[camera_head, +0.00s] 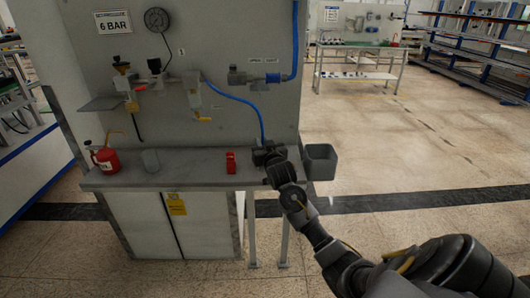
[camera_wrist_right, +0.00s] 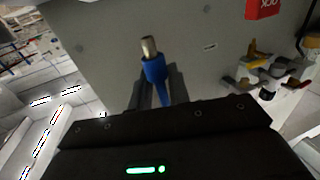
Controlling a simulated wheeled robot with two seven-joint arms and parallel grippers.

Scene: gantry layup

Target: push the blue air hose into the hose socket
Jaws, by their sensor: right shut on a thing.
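The blue air hose (camera_head: 240,99) hangs in a curve from the panel fittings down to my right gripper (camera_head: 266,153). In the right wrist view, the gripper (camera_wrist_right: 160,90) is shut on the blue hose end (camera_wrist_right: 155,70), whose metal tip (camera_wrist_right: 149,47) sticks out past the fingers. A grey fitting (camera_head: 238,77) on the panel, beside the blue pipe, looks like the hose socket; it is above the gripper and apart from the hose end. The hose tip is hidden in the head view. My left gripper is not in view.
The bench top (camera_head: 190,178) holds a red oil can (camera_head: 106,159), a grey cup (camera_head: 150,160) and a red block (camera_head: 231,162). A grey bin (camera_head: 320,161) hangs at the bench's right end. A filter unit (camera_head: 193,94) and gauge (camera_head: 157,19) are on the panel. Open floor lies to the right.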

